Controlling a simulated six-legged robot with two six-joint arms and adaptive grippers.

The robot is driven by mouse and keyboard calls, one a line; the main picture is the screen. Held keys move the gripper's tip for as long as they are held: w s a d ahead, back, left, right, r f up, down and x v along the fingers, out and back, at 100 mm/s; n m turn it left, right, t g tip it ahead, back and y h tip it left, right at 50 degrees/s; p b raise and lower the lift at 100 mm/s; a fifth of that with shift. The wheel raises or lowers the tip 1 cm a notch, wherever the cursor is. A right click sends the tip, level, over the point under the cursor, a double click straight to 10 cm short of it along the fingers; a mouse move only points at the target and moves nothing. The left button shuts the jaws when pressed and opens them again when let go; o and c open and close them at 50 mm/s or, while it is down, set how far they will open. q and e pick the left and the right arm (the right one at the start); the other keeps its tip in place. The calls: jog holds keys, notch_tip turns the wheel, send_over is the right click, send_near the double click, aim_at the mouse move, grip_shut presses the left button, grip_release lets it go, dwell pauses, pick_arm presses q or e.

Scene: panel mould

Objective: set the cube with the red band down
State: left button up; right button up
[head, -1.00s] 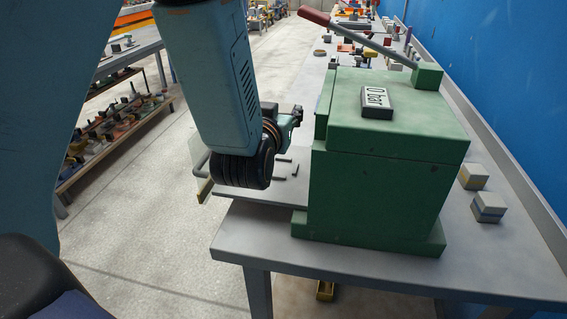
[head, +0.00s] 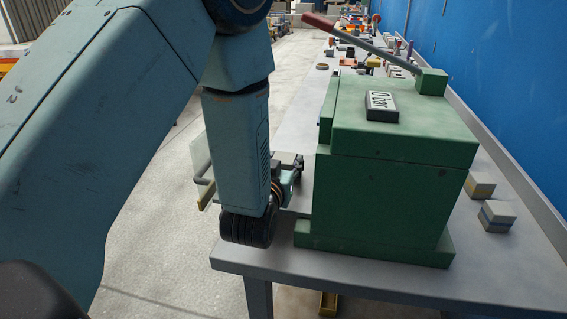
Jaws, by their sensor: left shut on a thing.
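My left gripper (head: 295,170) is at the left side of the green press (head: 375,205), low over the grey table. Only its wrist and back part show. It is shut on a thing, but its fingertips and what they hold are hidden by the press. I see no red band on any cube in view; the cube with the red band is hidden from this camera. My right gripper is not in view.
A cube with a yellow band (head: 480,186) and a cube with a blue band (head: 497,216) stand on the table (head: 440,278) right of the press. The press has a raised lever (head: 355,41) and a "0 bar" display (head: 382,106). Several small objects lie farther back.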

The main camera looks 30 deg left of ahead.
pick_arm(q)
jog(key=shift+w+a+f, duration=0.1)
jog(key=shift+f, duration=0.1)
jog(key=o, duration=1.2)
jog(key=shift+r, duration=0.1)
